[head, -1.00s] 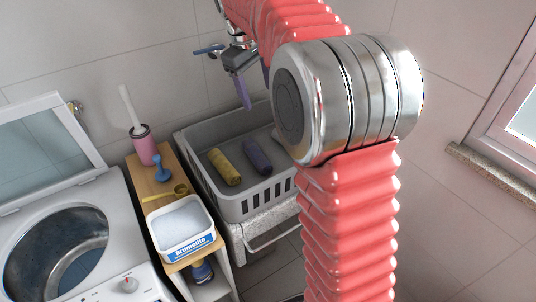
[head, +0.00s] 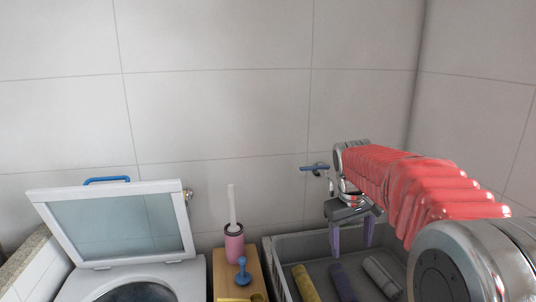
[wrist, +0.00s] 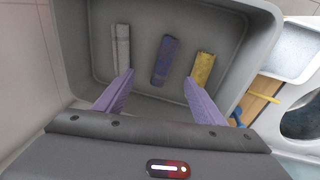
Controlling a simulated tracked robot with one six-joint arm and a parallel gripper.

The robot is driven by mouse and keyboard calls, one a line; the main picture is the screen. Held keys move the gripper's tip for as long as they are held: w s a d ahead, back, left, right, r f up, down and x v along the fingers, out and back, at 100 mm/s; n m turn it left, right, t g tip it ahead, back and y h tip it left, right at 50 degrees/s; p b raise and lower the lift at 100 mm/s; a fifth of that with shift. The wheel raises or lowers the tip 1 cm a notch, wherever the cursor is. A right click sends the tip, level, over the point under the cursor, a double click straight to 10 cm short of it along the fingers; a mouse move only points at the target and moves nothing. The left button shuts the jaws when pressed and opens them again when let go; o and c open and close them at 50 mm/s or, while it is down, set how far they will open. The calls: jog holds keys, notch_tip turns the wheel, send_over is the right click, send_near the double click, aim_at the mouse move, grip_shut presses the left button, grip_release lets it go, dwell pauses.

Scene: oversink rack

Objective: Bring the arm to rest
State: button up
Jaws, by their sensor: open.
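My gripper (head: 351,238) is open and empty, with its two purple fingers pointing down over the grey rack basin (head: 285,248). In the wrist view the fingers of my gripper (wrist: 160,92) are spread wide above the basin (wrist: 225,28). Inside the basin lie a yellow roll (head: 305,283), a purple roll (head: 343,284) and a grey roll (head: 382,275), side by side and apart from the fingers. The wrist view also shows the grey roll (wrist: 121,48), the purple roll (wrist: 165,60) and the yellow roll (wrist: 204,68). My red-sleeved arm reaches in from the right.
A washing machine with its lid (head: 118,222) raised stands at the left. A wooden shelf (head: 222,272) between it and the basin holds a pink brush holder (head: 234,243) and a blue object (head: 243,273). A blue-handled tap (head: 314,168) is on the wall behind the gripper.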

jog(key=s+a+m+t, duration=0.1)
jog(key=s+a+t, duration=0.1)
jog(key=s, duration=1.2)
jog(key=s+a+f+m+t+y, duration=0.1)
jog(key=s+a, duration=0.3)
jog(key=s, duration=1)
jog(key=shift+m+t+y, duration=0.3)
jog(key=shift+m+t, duration=0.1)
jog(key=shift+t, duration=0.2)
dwell(1.4)
